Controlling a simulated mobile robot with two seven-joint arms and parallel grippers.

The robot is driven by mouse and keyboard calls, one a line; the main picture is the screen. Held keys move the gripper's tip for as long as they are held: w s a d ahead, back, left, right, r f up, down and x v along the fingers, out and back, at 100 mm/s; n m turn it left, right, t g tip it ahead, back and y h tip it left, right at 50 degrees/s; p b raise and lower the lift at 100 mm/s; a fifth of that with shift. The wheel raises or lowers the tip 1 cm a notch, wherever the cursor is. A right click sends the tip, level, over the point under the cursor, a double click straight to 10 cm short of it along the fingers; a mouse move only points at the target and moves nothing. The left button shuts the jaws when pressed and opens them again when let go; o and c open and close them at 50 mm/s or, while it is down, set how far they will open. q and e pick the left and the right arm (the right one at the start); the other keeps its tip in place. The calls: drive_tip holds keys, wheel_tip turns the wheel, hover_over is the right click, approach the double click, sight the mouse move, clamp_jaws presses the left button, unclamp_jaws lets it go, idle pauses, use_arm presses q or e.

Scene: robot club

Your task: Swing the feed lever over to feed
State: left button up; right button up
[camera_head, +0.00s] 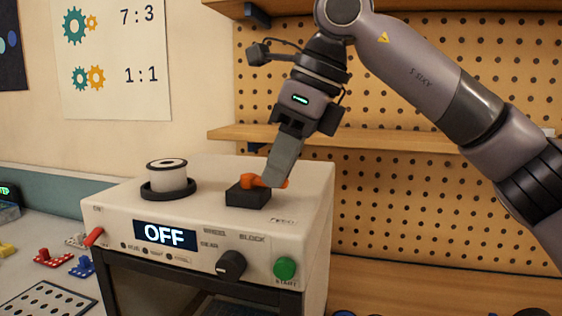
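The feed lever (252,181) is orange and sits on a black block (247,197) on top of the white machine (210,210). My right gripper (277,181) reaches down from above with its fingertips at the lever's right part. The finger hides some of the lever, and orange shows on both sides of it. I cannot tell whether the fingers are closed on the lever or only beside it. A label on the machine top near the lever is too small to read surely. The display (165,235) reads OFF. My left gripper is not in view.
A white spool (167,175) stands in a black holder left of the lever. The machine front has a red switch (94,237), a black knob (231,265) and a green button (285,268). Pegboard shelves (400,135) are behind my arm. Small bricks lie on the table at left.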

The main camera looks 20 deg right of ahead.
clamp_jaws()
